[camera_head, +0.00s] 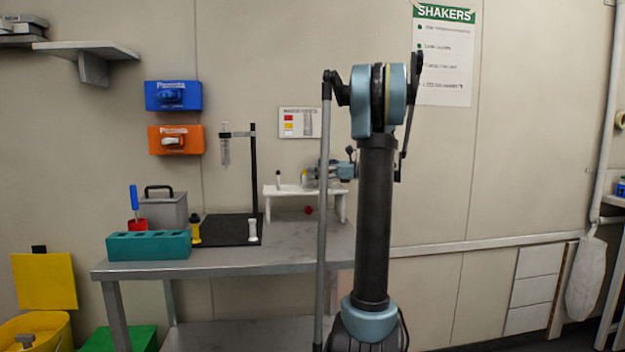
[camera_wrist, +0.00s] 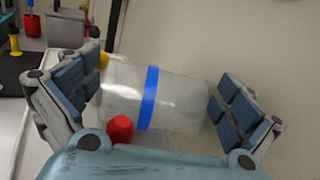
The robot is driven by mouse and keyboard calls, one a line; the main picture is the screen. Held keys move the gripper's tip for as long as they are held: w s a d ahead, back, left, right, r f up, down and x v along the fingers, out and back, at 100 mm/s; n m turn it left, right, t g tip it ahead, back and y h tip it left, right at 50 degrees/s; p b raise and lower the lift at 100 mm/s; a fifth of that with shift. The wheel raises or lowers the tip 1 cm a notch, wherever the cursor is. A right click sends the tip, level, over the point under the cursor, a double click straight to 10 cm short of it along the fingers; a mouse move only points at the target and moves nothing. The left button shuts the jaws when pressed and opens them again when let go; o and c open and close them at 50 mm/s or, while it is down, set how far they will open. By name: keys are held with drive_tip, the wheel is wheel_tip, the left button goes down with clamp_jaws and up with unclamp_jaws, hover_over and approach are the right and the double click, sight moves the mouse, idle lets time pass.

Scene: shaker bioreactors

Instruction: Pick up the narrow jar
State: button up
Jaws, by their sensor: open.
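A clear jar with a blue band (camera_wrist: 180,97) is in the middle of the wrist view; it looks like the narrow jar. My gripper (camera_wrist: 158,88) is open around it, one finger pad on each side. The left pad is close to the jar's end, and a small gap shows at the right; I cannot tell whether either touches. In the head view my gripper (camera_head: 318,173) is over the small white stand (camera_head: 285,190), and the jar is small and mostly hidden there.
A red cap-like object (camera_wrist: 120,128) is close beside the jar. A small dark-capped vial (camera_head: 278,179) stands on the stand's left. A black clamp stand (camera_head: 253,165), a yellow piece (camera_head: 195,230) and a teal rack (camera_head: 148,246) are further left on the bench (camera_head: 290,240).

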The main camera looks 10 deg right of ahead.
drive_tip(key=c, duration=1.1)
drive_tip(key=shift+o, duration=0.2)
drive_tip(key=shift+s+r, duration=0.2)
drive_tip(key=shift+r, duration=0.3)
drive_tip(key=r, duration=0.6)
drive_tip(key=shift+s, duration=0.4)
drive_tip(key=s, duration=1.8)
drive_tip(key=shift+s, duration=0.4)
